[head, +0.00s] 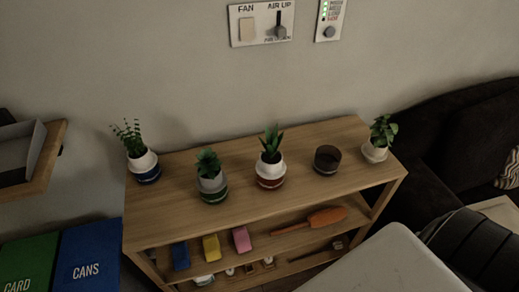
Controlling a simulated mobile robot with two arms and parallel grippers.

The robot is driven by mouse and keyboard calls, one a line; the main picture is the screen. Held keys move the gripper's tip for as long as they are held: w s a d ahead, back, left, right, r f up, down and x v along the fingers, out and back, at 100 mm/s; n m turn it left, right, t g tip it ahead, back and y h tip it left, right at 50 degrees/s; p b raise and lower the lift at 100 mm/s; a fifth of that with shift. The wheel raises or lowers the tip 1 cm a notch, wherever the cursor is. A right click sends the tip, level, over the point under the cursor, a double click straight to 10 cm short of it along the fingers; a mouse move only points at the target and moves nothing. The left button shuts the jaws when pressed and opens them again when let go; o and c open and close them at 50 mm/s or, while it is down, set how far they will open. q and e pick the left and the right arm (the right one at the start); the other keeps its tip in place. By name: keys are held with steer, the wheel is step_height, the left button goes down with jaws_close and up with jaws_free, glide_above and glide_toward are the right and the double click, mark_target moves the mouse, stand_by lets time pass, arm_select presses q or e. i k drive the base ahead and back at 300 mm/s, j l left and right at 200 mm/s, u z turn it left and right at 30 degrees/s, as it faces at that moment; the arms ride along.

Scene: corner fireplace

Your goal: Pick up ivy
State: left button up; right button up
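Several small potted plants stand on the wooden shelf unit's top (240,212). The plant at the right end, with broad green leaves (383,130) and a plain white pot (374,153), looks most like ivy; no label is readable. A tall plant (130,138) in a white and blue pot is at the left end. A bushy low plant (208,163) is in a grey and green pot. A spiky plant (272,143) is in a white and red pot. All stand upright. Neither of my grippers is in view.
An empty dark cup (327,159) stands left of the right-end plant. Lower shelves hold colored blocks (211,247) and an orange tool (327,217). A dark sofa (450,140) is right. Green and blue bins (90,258) are left. A white and dark part of mine fills the lower right.

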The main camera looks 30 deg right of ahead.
mark_target(374, 151)
steer(key=z, duration=1.95)
